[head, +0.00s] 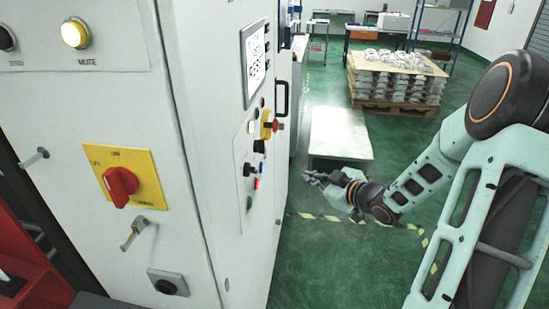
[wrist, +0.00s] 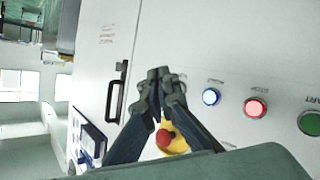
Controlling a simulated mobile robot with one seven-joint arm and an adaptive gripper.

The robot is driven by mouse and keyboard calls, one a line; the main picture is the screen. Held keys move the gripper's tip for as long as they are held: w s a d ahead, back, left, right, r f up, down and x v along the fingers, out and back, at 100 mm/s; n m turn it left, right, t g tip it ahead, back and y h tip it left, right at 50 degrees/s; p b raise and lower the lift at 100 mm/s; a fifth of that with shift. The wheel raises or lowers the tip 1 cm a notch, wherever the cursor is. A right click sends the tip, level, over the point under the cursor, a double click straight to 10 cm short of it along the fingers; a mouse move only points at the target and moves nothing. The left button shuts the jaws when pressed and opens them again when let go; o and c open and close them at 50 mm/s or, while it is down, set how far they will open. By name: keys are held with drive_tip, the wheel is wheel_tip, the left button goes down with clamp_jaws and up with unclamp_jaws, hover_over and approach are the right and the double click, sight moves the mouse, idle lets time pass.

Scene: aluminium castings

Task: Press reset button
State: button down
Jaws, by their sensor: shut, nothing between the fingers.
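The control panel (head: 246,165) is on the side of the white cabinet. It carries a blue button (head: 262,167), a lit red button (head: 257,183) and a green button (head: 250,202). In the wrist view the blue button (wrist: 210,97) glows right of my fingertips, then come the red button (wrist: 255,107) and the green button (wrist: 310,122). The blue button's label is too small to read. My gripper (head: 310,178) is shut and empty, to the right of the panel and apart from it. In the wrist view its fingertips (wrist: 164,76) meet.
A red emergency stop on yellow (wrist: 172,138) is partly hidden behind my fingers. A black door handle (wrist: 117,92) and a screen (head: 255,62) are also on the cabinet. A metal table (head: 340,135) stands beyond my gripper, with a pallet of castings (head: 395,85) behind.

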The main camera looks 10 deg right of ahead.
sight(261, 168)
drive_tip(key=shift+a+r+n+y, duration=0.6)
drive_tip(key=shift+r+y, duration=0.1)
drive_tip(key=shift+r, duration=0.15)
drive_tip(key=shift+a, duration=0.1)
drive_tip(key=w+a+b, duration=0.2)
drive_tip(key=a+b, duration=0.1)
drive_tip(key=a, duration=0.5)
drive_tip(key=shift+w+b, duration=0.3)
drive_tip(key=shift+w, duration=0.05)
drive_tip(key=shift+a, duration=0.15)
idle(0.8)
drive_tip(key=shift+w+a, duration=0.15)
drive_tip(key=shift+a, duration=0.15)
